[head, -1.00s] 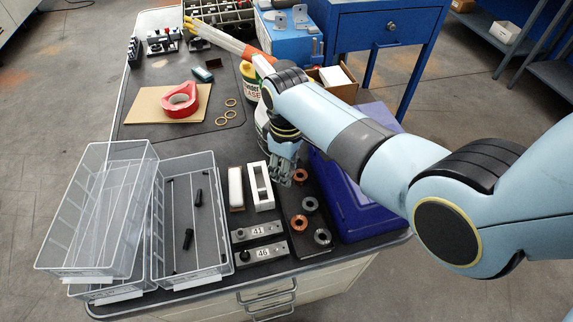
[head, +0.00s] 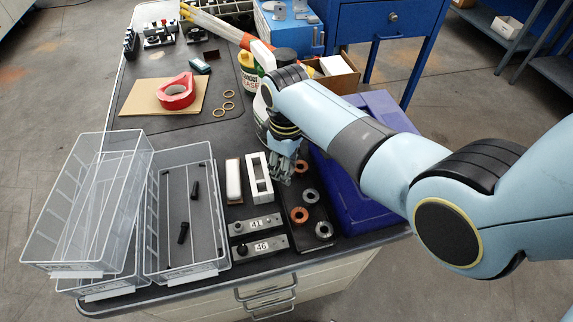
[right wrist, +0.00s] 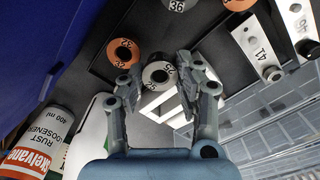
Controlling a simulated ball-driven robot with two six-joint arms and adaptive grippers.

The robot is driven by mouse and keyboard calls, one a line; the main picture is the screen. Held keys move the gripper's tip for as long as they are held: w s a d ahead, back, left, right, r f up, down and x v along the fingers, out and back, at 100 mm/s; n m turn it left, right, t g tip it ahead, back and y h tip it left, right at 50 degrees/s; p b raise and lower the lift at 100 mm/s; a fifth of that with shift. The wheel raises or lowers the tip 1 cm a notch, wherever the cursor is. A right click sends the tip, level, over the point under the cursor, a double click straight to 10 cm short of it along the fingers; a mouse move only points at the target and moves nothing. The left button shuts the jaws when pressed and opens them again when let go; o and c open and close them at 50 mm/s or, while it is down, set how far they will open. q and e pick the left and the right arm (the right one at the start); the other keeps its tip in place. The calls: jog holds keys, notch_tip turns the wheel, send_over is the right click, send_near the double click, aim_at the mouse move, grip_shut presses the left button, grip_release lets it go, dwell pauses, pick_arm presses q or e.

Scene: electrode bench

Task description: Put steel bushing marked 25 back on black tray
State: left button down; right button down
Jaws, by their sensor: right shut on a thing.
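My right gripper (head: 281,172) is over the bench at the left edge of the black tray (head: 303,236). In the right wrist view the gripper (right wrist: 158,82) is shut on a grey steel bushing (right wrist: 159,72), whose mark looks like 25. The fingers hide part of its sides, and I cannot tell its height above the surface. On the tray are two copper bushings (head: 299,215) and two steel bushings (head: 310,196). One copper bushing (right wrist: 123,52) is close beside the held one in the wrist view, and a steel one marked 36 (right wrist: 176,5) is farther off. My left gripper is not in view.
Left of the tray are a white slotted block (head: 259,186), a white-topped block (head: 233,181) and metal blocks marked 41 (head: 256,225) and 46 (head: 260,247). A blue-purple bin (head: 345,205) stands right of the tray. Clear plastic bins (head: 85,215) are at the left. A spray can (right wrist: 30,145) is nearby.

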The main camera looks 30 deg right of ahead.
jog(key=shift+f, duration=0.4)
jog(key=c, duration=0.8)
grip_release()
jog(key=shift+r, duration=0.1)
notch_tip(320, 180, up, 12)
jog(key=shift+f, duration=0.1)
notch_tip(320, 180, up, 5)
jog(key=p, duration=0.6)
